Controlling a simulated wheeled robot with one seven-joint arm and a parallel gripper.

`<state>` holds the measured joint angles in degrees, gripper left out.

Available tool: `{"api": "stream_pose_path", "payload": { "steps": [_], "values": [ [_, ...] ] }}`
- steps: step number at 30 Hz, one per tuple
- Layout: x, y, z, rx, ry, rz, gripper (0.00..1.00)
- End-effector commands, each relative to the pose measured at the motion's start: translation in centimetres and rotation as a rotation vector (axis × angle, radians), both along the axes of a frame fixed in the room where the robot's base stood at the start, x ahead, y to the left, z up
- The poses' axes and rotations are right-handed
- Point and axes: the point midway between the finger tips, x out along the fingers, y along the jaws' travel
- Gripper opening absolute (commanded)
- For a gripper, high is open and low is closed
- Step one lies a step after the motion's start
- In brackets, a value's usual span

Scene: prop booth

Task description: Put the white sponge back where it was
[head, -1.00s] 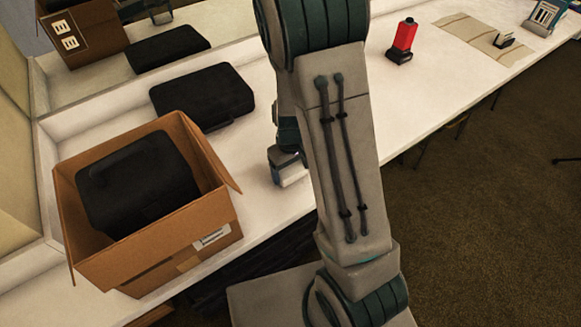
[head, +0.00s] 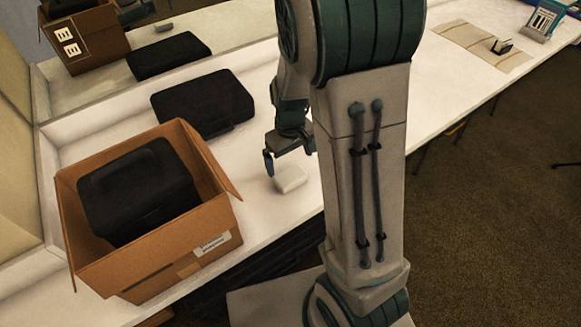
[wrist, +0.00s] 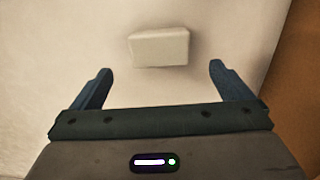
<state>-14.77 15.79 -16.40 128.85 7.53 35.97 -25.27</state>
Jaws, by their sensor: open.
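The white sponge (head: 290,179) lies on the white counter (head: 262,215), to the right of the cardboard box. In the wrist view the sponge (wrist: 160,47) lies beyond my fingertips, between their lines and touching neither. My gripper (head: 282,165) is open and empty, just above and behind the sponge in the head view. Its two fingers stand wide apart in the wrist view (wrist: 160,75). In the head view my arm hides part of the counter and one side of the gripper.
An open cardboard box (head: 205,265) holding a black case (head: 140,190) stands at the left. Another black case (head: 203,104) lies behind it by the mirror. A brown mat (head: 470,45) with a small object (head: 502,46) lies far right. Bare counter surrounds the sponge.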

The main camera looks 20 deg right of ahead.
Motion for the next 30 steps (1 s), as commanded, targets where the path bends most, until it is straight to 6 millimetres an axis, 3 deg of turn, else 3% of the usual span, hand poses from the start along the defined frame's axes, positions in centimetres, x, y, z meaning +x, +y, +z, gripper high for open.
{"api": "stream_pose_path", "payload": {
  "steps": [3,14,24,30],
  "values": [
    [0.1,0.0,2.3,0.001,-0.005,0.001,0.98],
    [-1.1,0.0,6.0,0.017,-0.022,-0.030,0.98],
    [-8.3,0.1,12.9,0.064,-0.150,-0.192,0.98],
    [-12.2,0.1,14.9,0.054,-0.218,-0.278,0.98]
  ]
}}
